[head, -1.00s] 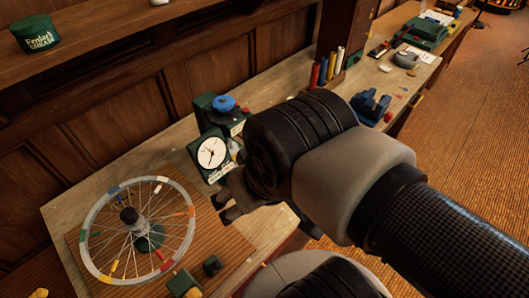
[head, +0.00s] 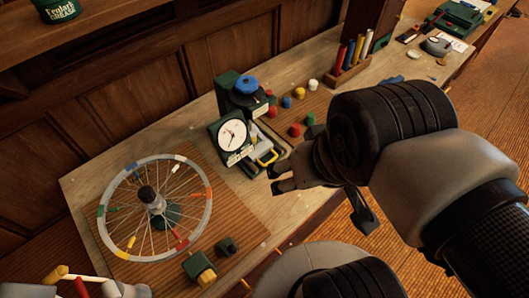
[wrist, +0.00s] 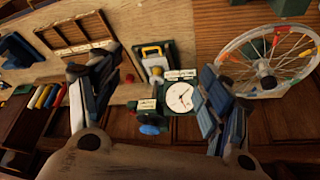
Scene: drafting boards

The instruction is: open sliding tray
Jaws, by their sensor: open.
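A green device (head: 224,135) with a white dial and a blue knob on top stands on the bench. In the wrist view the yellow handle (wrist: 152,50) and tray show between my spread fingers, just beyond the dial. Whether the tray is pulled out at all is hard to tell.
A spoked wheel (head: 200,215) on a ribbed mat stands left of the device. Coloured knobs (head: 295,130) lie on a board behind my gripper, near a rack of coloured rods (head: 350,65).

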